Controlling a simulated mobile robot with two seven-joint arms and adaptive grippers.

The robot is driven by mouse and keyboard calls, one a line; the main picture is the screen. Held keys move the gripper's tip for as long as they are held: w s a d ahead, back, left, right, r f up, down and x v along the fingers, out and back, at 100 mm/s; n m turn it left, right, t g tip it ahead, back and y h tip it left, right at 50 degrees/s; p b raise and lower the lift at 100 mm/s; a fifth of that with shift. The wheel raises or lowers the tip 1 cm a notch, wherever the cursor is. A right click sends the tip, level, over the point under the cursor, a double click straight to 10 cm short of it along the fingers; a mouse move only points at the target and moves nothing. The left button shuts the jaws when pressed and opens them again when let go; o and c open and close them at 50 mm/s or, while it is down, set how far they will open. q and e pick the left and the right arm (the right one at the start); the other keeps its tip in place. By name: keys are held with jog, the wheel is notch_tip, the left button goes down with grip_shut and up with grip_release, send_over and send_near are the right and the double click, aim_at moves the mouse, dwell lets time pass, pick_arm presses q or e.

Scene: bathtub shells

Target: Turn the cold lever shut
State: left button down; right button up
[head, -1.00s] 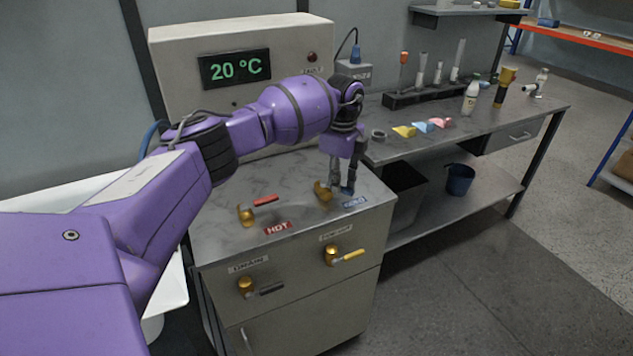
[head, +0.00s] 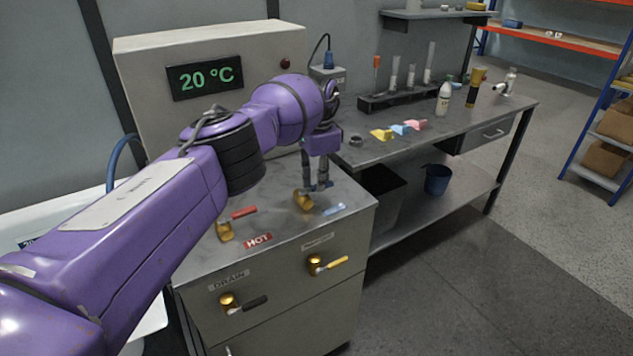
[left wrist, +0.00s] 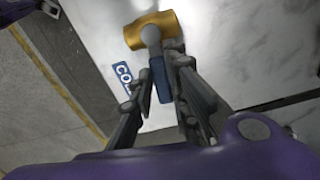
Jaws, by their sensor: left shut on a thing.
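The cold lever has a brass body (head: 303,200) on the grey cabinet top, behind the blue COLD label (head: 334,208). In the left wrist view its brass body (left wrist: 152,30) is at the top, and its blue handle (left wrist: 160,82) points toward my gripper. My left gripper (head: 320,186) reaches down at the lever. In the left wrist view its fingers (left wrist: 160,90) are shut on the blue handle, one on each side. The fingers hide most of the handle in the head view. My right gripper is not in view.
The hot lever (head: 243,212), with a red handle, stands to the left on the same top. The drain lever (head: 228,301) and a yellow-handled lever (head: 315,264) are on the cabinet front. A panel (head: 205,77) reading 20 °C stands behind. A bench (head: 440,135) is at right.

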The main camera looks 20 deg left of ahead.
pick_arm(q)
jog(key=shift+w+a+n, duration=0.1)
jog(key=shift+w+n, duration=0.1)
jog(key=shift+n, duration=0.4)
jog(key=shift+a, duration=0.1)
jog(key=c, duration=1.7)
grip_release()
notch_tip(320, 180, up, 12)
